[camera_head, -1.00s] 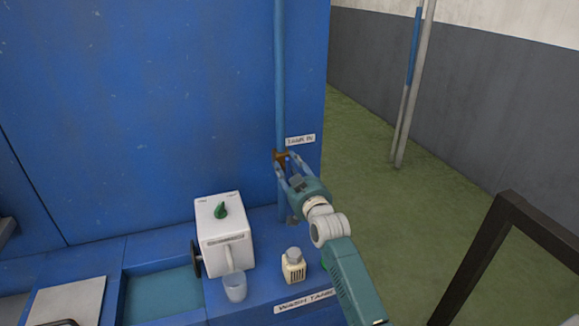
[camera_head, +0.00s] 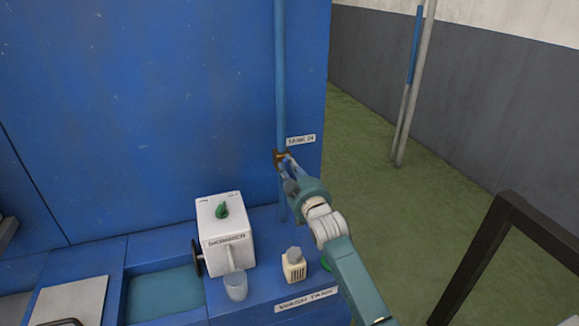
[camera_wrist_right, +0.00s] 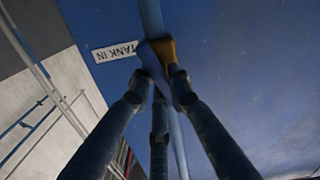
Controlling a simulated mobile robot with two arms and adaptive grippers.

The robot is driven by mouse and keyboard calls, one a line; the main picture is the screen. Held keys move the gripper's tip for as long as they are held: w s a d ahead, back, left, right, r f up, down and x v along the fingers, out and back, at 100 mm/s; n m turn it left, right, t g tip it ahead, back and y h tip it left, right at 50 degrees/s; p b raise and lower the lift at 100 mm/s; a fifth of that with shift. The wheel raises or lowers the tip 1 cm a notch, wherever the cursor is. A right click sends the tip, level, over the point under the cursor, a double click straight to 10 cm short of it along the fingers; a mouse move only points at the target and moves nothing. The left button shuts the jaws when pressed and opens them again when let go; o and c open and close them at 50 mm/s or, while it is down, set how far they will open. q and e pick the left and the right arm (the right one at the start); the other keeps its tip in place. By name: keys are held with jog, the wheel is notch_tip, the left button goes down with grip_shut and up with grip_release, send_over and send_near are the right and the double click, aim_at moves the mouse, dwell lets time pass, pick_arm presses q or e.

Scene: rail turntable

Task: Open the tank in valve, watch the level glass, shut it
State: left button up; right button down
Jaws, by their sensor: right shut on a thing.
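The tank in valve has a small brass body (camera_head: 279,157) on the vertical blue pipe (camera_head: 281,80), beside the "TANK IN" label (camera_head: 301,139). My right gripper (camera_head: 286,163) is at the valve. In the right wrist view, the brass body (camera_wrist_right: 167,50) and a blue handle (camera_wrist_right: 153,55) show at the tips of the right gripper (camera_wrist_right: 160,82), which is shut on the handle. How far the valve is turned is not clear. A thin upright tube (camera_head: 414,60), partly blue and partly grey, stands at the right; I cannot tell if it is the level glass. My left gripper is not in view.
A dark frame (camera_head: 515,215) rises at the right. Green floor lies beyond.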

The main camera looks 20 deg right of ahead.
jog(key=c, duration=1.6)
grip_release()
jog(key=s, duration=1.2)
jog(key=shift+d, duration=0.2)
jog(key=shift+f, duration=0.1)
